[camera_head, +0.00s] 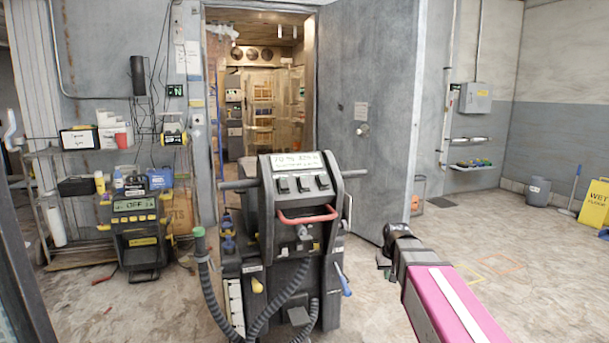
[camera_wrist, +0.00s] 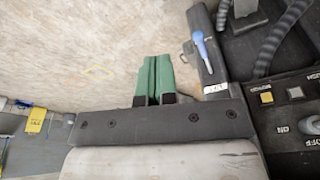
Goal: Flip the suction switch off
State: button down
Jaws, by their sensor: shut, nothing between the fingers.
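A dark machine with a sloped control panel (camera_head: 299,185) stands in the middle of the head view. Three black rocker switches (camera_head: 303,183) sit in a row under its white label; I cannot read which is for suction. In the wrist view, one black switch (camera_wrist: 312,124) shows at the right edge, with ON and OFF printed beside it; its position is unclear. My gripper (camera_wrist: 153,62) has green fingers, shut together and empty. It is to the right of the machine in the head view, apart from the switches; its fingertips are not clear there.
A red handle (camera_head: 306,215) sits below the switches, and grey hoses (camera_head: 278,305) hang at the machine's front. A blue-handled lever (camera_wrist: 200,45) is close to my fingers. A large grey door (camera_head: 368,110) stands open behind. The floor to the right is mostly clear.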

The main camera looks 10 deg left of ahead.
jog(key=w+a+r+n+t, duration=0.1)
jog(key=w+a+r, duration=0.3)
jog(key=a+r, duration=0.5)
jog(key=n+t+y, duration=0.3)
send_near(303, 178)
jog(key=d+v, duration=0.1)
jog(key=v, duration=0.6)
jog(key=shift+a+f, duration=0.1)
jog(key=shift+a, duration=0.1)
jog(key=shift+w, duration=0.1)
jog(key=x, duration=1.4)
jog(key=shift+a, duration=0.25)
jog(key=shift+g, duration=0.3)
